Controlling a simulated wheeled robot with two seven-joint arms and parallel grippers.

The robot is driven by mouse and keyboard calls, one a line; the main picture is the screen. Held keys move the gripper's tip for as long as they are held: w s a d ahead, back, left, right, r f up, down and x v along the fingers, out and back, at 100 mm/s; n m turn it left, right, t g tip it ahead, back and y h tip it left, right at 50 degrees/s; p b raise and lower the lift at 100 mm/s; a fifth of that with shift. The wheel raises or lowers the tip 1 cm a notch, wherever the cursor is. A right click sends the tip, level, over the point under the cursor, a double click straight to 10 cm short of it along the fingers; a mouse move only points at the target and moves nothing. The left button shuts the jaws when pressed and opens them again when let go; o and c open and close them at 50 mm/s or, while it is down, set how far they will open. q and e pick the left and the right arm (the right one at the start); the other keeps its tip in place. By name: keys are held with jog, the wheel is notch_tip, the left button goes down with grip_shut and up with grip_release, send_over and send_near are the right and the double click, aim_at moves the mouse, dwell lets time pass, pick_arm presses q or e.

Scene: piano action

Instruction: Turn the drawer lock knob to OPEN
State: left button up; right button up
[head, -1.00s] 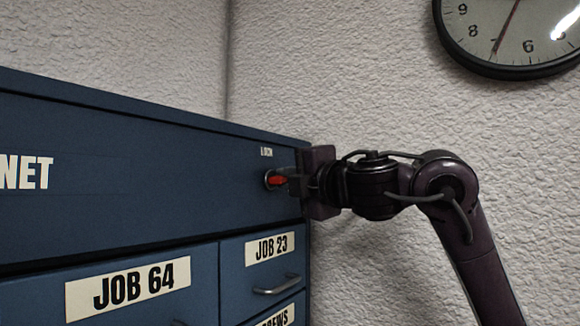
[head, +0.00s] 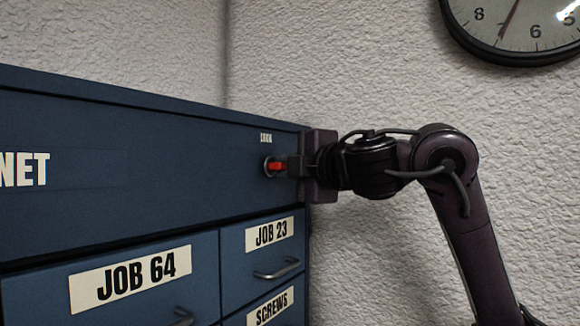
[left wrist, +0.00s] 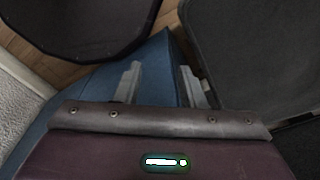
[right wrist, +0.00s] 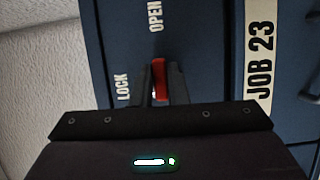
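The lock knob (head: 274,167) has a red handle and sits near the right end of the blue cabinet's top panel. In the right wrist view its red handle (right wrist: 159,80) lies lengthwise toward the OPEN label (right wrist: 156,17). The LOCK label (right wrist: 124,87) is off to its left there. My right gripper (right wrist: 162,84) has one finger on each side of the handle and looks closed on it; its palm hides part of the knob's surroundings. My left gripper (left wrist: 160,80) is open and empty, away from the knob and outside the head view.
The blue cabinet (head: 120,150) has drawers below labelled JOB 64 (head: 130,279), JOB 23 (head: 269,233) and SCREWS, with handles sticking out. A white textured wall (head: 350,60) stands behind, with a wall clock (head: 515,25). Wooden floor (left wrist: 165,14) shows in the left wrist view.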

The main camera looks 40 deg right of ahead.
jog(key=o, duration=0.4)
jog(key=shift+w+a, duration=0.1)
jog(key=shift+w, duration=0.05)
jog(key=s, duration=0.8)
jog(key=shift+w, duration=0.15)
